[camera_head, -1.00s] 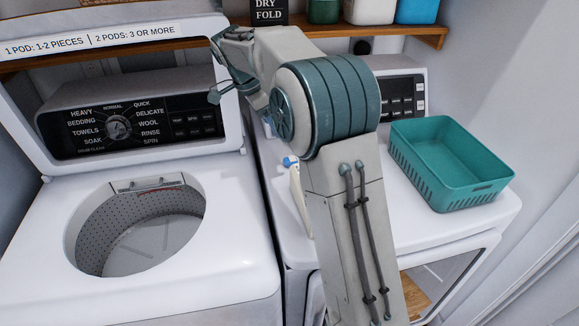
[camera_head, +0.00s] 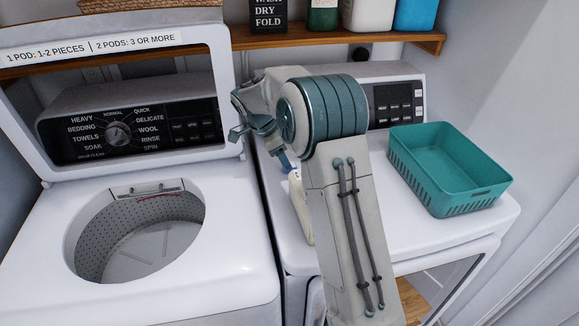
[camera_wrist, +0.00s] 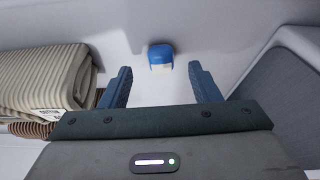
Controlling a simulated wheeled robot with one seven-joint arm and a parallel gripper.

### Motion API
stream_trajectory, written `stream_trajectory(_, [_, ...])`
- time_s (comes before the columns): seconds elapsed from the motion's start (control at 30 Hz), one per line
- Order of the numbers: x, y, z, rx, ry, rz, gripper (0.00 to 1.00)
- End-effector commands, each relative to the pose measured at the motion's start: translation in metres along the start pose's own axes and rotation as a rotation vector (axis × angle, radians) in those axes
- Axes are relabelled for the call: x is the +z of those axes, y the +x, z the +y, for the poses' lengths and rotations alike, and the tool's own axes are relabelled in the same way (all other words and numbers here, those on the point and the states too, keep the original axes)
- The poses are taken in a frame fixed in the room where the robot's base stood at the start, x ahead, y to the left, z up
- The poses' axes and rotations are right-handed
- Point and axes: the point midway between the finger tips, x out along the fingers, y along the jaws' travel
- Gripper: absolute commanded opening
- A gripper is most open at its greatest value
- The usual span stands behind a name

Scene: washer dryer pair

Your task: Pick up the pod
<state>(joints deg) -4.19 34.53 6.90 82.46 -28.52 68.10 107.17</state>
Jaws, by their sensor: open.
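The pod (camera_wrist: 160,54), small with a blue top and a white lower part, lies on the white dryer top in the wrist view. It is ahead of my gripper (camera_wrist: 160,75), centred between the two blue fingers and a little beyond their tips. The fingers are apart with nothing between them. In the head view my gripper (camera_head: 284,160) points down over the dryer top, partly hidden by my arm. The pod cannot be made out clearly there.
A folded striped cloth (camera_wrist: 45,78) lies left of the fingers, close to the left one. The dryer's grey control panel (camera_wrist: 285,85) is at right. A teal basket (camera_head: 460,204) stands on the dryer's right side. The open washer (camera_head: 225,265) is at left; a wooden shelf (camera_head: 330,38) is above.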

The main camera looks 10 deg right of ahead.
Motion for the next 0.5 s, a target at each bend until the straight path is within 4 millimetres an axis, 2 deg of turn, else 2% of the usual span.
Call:
stream_trajectory(0.1, [-0.002, 0.018, 0.0, 0.004, 0.001, 0.0, 0.56])
stream_trajectory(0.2, [-0.002, 0.028, -0.001, 0.001, 0.0, 0.0, 0.56])
stream_trajectory(0.47, [-0.002, 0.033, -0.001, 0.0, 0.0, 0.0, 0.56])
stream_trajectory(0.5, [-0.002, 0.033, -0.001, 0.0, 0.0, 0.0, 0.54])
